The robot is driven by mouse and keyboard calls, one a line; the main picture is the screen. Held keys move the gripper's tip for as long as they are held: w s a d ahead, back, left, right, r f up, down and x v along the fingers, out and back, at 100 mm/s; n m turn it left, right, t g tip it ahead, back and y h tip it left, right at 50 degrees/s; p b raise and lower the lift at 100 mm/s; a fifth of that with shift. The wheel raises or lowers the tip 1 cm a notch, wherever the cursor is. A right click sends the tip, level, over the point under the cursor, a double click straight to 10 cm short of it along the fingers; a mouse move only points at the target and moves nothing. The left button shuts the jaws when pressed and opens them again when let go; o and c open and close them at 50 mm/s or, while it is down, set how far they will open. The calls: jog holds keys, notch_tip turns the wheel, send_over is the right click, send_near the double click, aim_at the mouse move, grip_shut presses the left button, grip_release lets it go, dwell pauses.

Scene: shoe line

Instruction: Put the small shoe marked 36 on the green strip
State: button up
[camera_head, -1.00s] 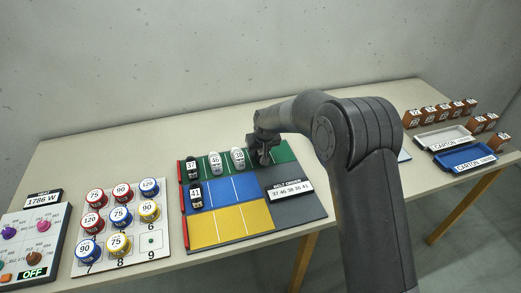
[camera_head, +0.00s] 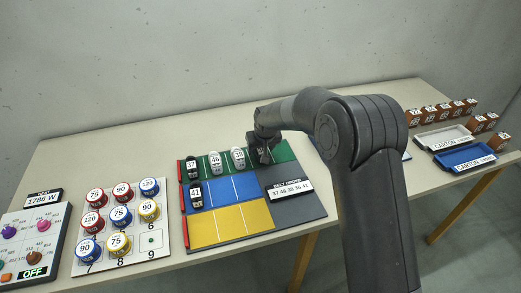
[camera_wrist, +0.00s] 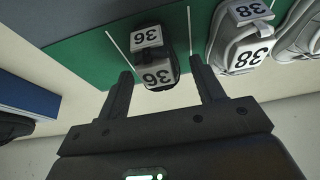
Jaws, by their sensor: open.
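The small dark shoe marked 36 (camera_wrist: 157,62) stands on the green strip (camera_wrist: 85,48) in the wrist view, between two white lines. My gripper (camera_wrist: 160,82) is open, with one finger on each side of the shoe's near end and a gap visible on both sides. In the head view my gripper (camera_head: 264,156) is low over the right part of the green strip (camera_head: 284,152) and hides most of the shoe. The order card (camera_head: 290,191) reads 37 46 38 36 41.
Shoes 37 (camera_head: 191,168), 46 (camera_head: 214,163) and 38 (camera_head: 238,159) stand on the green strip, with 38 close beside my gripper. Shoe 41 (camera_head: 195,196) is on the blue strip (camera_head: 228,190). The yellow strip (camera_head: 232,224) is empty. Cartons and trays (camera_head: 465,158) stand far right.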

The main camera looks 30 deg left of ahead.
jog(key=v, duration=1.1)
jog(key=s+d+r+m+t+h, duration=0.1)
jog(key=s+d+r, duration=0.1)
jog(key=d+r, duration=0.5)
jog(key=s+d+r+m, duration=0.1)
jog(key=d+r+m, duration=0.15)
jog(key=d, duration=0.85)
jog(key=s+d+r+m+t+h, duration=0.15)
jog(key=d+r, duration=0.35)
jog(key=d, duration=0.5)
jog(key=s+d+m, duration=0.4)
jog(key=s+d, duration=1.5)
jog(key=s, duration=0.2)
jog(key=shift+s+f+h, duration=0.2)
jog(key=shift+f+h, duration=0.05)
jog(key=shift+h, duration=0.1)
